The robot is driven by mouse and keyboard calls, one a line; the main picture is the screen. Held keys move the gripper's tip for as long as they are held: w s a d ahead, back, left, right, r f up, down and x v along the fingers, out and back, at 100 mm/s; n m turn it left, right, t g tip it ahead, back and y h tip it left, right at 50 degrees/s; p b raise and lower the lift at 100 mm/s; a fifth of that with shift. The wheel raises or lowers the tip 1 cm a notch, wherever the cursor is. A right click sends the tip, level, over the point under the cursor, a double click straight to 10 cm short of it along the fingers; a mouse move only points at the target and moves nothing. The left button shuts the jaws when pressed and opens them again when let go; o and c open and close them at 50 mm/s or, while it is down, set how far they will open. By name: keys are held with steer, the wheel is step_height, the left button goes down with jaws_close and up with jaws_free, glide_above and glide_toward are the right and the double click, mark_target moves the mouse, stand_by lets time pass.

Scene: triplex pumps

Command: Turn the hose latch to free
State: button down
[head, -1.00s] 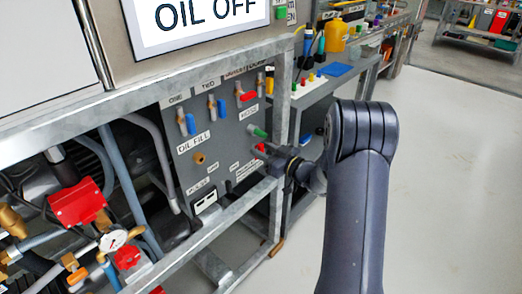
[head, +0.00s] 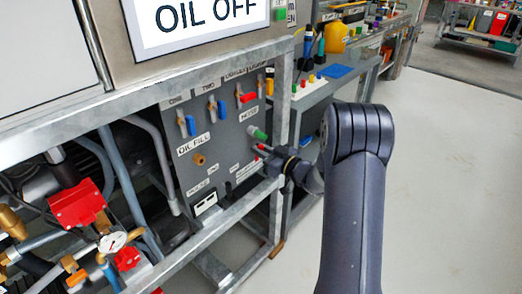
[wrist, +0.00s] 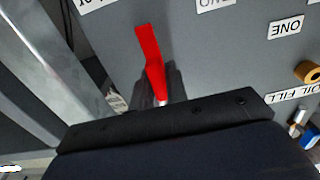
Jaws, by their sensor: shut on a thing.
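A red lever (wrist: 150,55) on the grey panel (wrist: 225,50) stands between the fingers of my gripper (wrist: 160,93) in the wrist view. My gripper is shut on this lever near its base, and its red end sticks out past the fingers. In the head view my gripper (head: 268,156) reaches the lower right of the panel, with only a bit of the red lever (head: 261,146) showing. The label beside it is too small to read, so I cannot confirm that it is the hose latch. A green handle (head: 257,132) sits just above.
A grey frame post (head: 281,110) and rail (head: 225,235) stand close around my gripper. Blue and red valve handles (head: 246,97) sit higher on the panel. A brass oil fill knob (head: 199,160) is to the left. The floor (head: 450,180) at right is clear.

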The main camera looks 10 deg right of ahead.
steer(key=shift+f, duration=0.1)
steer(key=n+b, duration=0.3)
steer(key=b, duration=0.1)
steer(key=shift+a+f+n, duration=0.1)
steer(key=shift+f+n, duration=0.05)
steer(key=shift+n, duration=0.15)
steer(key=n+b, duration=0.5)
steer(key=shift+s+f+n, duration=0.1)
steer(key=shift+s+n, duration=0.05)
steer(key=shift+n, duration=0.15)
steer(key=n+b, duration=0.4)
steer(key=shift+a, duration=0.1)
steer(key=n+b, duration=0.3)
steer(key=n, duration=0.1)
steer(key=shift+n+b, duration=0.3)
steer(key=shift+b, duration=0.1)
steer(key=c, duration=1.4)
jaws_free()
steer(key=shift+c, duration=0.2)
steer(key=shift+s, duration=0.1)
